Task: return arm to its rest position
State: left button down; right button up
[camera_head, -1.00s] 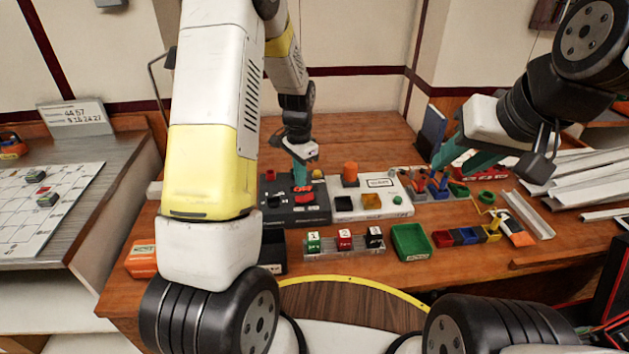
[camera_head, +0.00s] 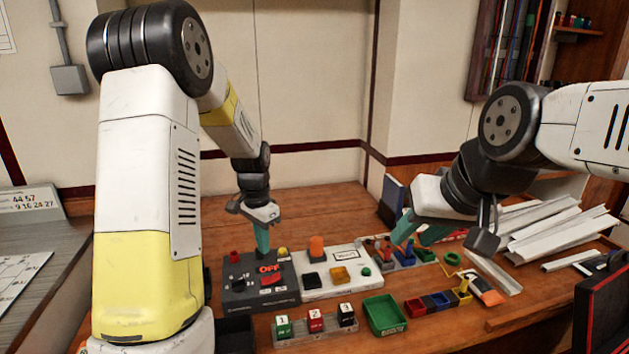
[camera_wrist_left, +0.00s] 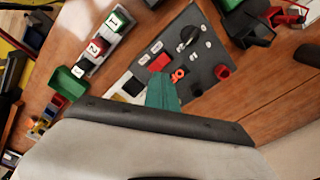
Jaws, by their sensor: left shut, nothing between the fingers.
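My left gripper (camera_head: 262,240) is shut and empty, its teal fingers pointing down above the back of the dark grey switch panel (camera_head: 258,290). The panel carries a red "OFF" sign, a red switch and several knobs. In the left wrist view the teal fingers (camera_wrist_left: 163,92) are together and overlap the panel (camera_wrist_left: 200,62) near its red button; I cannot tell whether they touch it. My right gripper (camera_head: 420,232) hangs over the right part of the bench, beside the small coloured pegs, with its teal fingers apart.
A white panel (camera_head: 320,288) with orange, black and yellow parts adjoins the grey one. In front are numbered blocks 1, 2, 3 (camera_head: 315,320) and a green tray (camera_head: 384,314). White channel strips (camera_head: 555,235) lie at the right.

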pick_arm(q)
jog(key=s+d+r+n+t+h, duration=0.1)
jog(key=s+r+n+t, duration=0.25)
jog(key=s+r, duration=1)
jog(key=s+d+r+n+t+h, duration=0.1)
jog(key=s+r+n, duration=0.3)
jog(key=s, duration=0.5)
notch_tip(320, 180, up, 2)
jog(key=shift+s+r+t, duration=0.2)
jog(key=shift+s+t, duration=0.15)
jog(key=shift+t, duration=0.2)
